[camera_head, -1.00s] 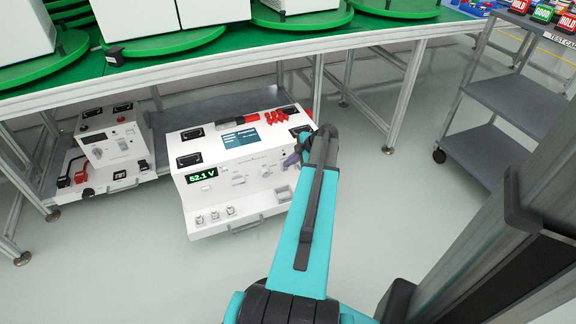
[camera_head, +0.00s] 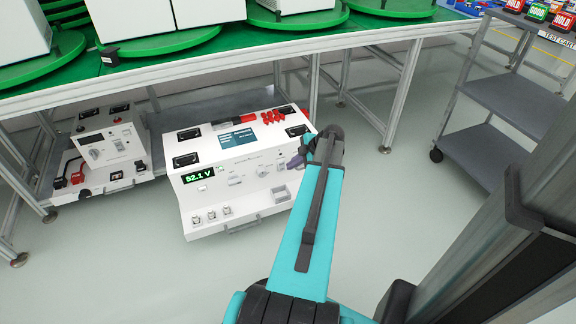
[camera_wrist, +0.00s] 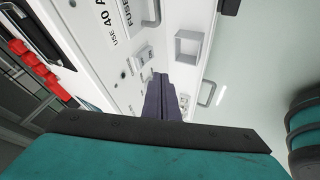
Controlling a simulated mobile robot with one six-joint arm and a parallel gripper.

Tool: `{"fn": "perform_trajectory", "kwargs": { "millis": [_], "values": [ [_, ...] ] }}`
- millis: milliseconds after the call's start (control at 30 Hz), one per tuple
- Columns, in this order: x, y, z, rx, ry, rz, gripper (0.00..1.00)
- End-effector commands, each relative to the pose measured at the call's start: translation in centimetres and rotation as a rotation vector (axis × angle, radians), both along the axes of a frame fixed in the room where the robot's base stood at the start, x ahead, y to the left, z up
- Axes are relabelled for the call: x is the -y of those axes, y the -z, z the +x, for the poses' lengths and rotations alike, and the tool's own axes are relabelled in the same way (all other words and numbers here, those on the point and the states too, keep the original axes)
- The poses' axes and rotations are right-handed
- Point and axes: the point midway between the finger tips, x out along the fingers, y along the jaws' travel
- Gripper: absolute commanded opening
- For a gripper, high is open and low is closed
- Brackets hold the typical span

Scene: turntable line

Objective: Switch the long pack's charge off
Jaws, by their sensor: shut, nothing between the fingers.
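The long white pack (camera_head: 236,177) stands under the bench in the head view, its front panel facing me. Its green display (camera_head: 198,174) reads 52.1 V. The front carries small switches, sockets and a square recess (camera_head: 280,192). My gripper (camera_head: 296,161) is at the right part of this front panel, partly hidden by my arm. In the wrist view the white panel fills the upper left, and my dark gripper fingers (camera_wrist: 160,98) are shut and empty close to it. A small switch-like part (camera_wrist: 143,57) lies just beyond the fingertips. I cannot tell whether they touch or which way it is set.
A second, smaller white pack (camera_head: 105,152) stands left on the low shelf. Bench legs (camera_head: 403,95) and a grey test cart (camera_head: 490,105) stand to the right. Green turntables (camera_head: 160,45) with white boxes are on the bench above. The floor in front is clear.

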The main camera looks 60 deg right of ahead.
Motion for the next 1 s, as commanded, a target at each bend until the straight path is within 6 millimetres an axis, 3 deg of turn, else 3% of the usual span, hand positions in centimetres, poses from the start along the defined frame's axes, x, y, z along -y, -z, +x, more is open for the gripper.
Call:
{"fn": "perform_trajectory", "kwargs": {
  "millis": [100, 433, 1000],
  "values": [
    [0.2, -2.2, -0.8, 0.001, -0.002, -0.001, 0.00],
    [0.7, -6.1, -2.6, 0.000, -0.007, 0.000, 0.00],
    [0.9, -7.1, -3.1, 0.000, -0.008, 0.000, 0.00]
  ]
}}
